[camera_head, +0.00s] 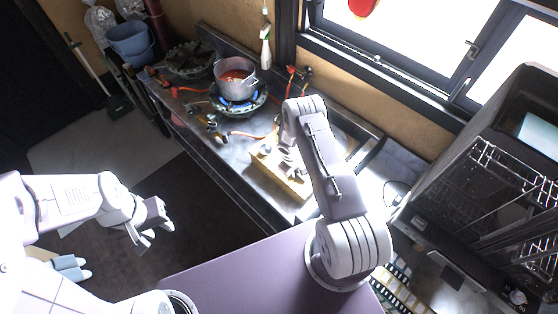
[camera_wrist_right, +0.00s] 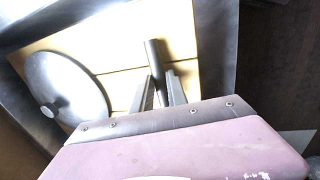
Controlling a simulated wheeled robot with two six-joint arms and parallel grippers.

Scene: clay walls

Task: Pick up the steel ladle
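A steel bar (camera_wrist_right: 153,55), which looks like the ladle's handle, runs between my right gripper's fingers in the right wrist view. The ladle's bowl is not clear there. My right gripper (camera_wrist_right: 162,88) is open, one finger on each side of the bar, low over a pale wooden board (camera_wrist_right: 120,88). In the head view my right gripper (camera_head: 290,166) is over this board on the counter, and the ladle cannot be made out beneath it. My left gripper (camera_head: 158,238) is open and empty above the dark floor, away from the counter.
A round steel lid (camera_wrist_right: 62,90) with a knob lies left of the bar. A pot (camera_head: 236,76) of red food stands on a lit burner (camera_head: 240,104) farther along the counter. A spray bottle (camera_head: 266,48) is by the wall. A dark rack unit (camera_head: 490,190) stands at right.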

